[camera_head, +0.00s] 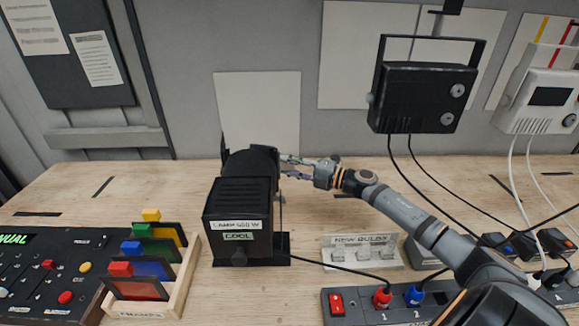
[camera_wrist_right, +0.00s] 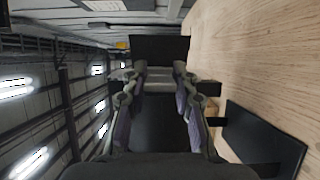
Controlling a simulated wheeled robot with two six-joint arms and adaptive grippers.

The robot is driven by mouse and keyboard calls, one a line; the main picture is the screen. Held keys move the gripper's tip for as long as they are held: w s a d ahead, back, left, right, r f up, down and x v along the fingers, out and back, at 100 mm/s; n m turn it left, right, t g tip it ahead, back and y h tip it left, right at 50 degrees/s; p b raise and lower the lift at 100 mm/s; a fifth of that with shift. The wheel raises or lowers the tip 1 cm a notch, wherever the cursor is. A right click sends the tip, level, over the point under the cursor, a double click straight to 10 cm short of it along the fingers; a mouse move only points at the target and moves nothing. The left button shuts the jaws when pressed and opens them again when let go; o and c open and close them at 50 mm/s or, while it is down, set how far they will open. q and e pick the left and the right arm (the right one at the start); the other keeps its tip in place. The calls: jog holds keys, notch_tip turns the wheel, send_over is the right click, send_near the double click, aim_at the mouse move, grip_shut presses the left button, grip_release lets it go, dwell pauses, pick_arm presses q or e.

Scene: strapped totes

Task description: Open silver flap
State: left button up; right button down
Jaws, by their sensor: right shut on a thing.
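A black lamp (camera_head: 238,212) labelled "LAMP 650 W" and "COOL" stands on the wooden bench. Dark plates stand up at its far end. My right gripper (camera_head: 284,167) reaches in from the right to the far right side of the lamp. In the right wrist view its two fingers close around a grey flap-like piece (camera_wrist_right: 158,80), with a black panel (camera_wrist_right: 160,47) just beyond it. In the head view the lamp's far end and the fingertips partly hide the contact, and no clearly silver flap shows. My left gripper is not in view.
A wooden rack (camera_head: 185,275) with coloured frames stands left of the lamp, beside a control panel (camera_head: 55,270). A "NEW BULBS" holder (camera_head: 362,253) and a power strip (camera_head: 335,310) lie to the right. Cables cross the bench. A black box (camera_head: 420,95) hangs above.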

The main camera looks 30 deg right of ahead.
jog(key=shift+s+a+r+h+p, duration=0.1)
jog(key=shift+h+p, duration=0.2)
jog(key=shift+p, duration=0.3)
jog(key=m+h+p, duration=0.1)
jog(key=m+t+h+p, duration=0.1)
jog(key=p, duration=0.1)
jog(key=t+h+p, duration=0.1)
jog(key=shift+s+a+r+m, duration=0.15)
jog(key=shift+s+a+m, duration=0.1)
jog(key=shift+m, duration=0.15)
jog(key=shift+m+h+p, duration=0.4)
jog(key=shift+h, duration=0.4)
jog(key=shift+a+f+m+t+h, duration=0.15)
jog(key=shift+f+m+t+h, duration=0.15)
jog(key=shift+h, duration=0.1)
jog(key=m+h, duration=0.1)
jog(key=h, duration=0.1)
jog(key=shift+s+a+m+h+b, duration=0.15)
jog(key=shift+s+m+h+b, duration=0.05)
jog(key=shift+m+h+b, duration=0.2)
jog(key=shift+a+m+h, duration=0.1)
jog(key=shift+m+h, duration=0.4)
jog(key=shift+h, duration=0.6)
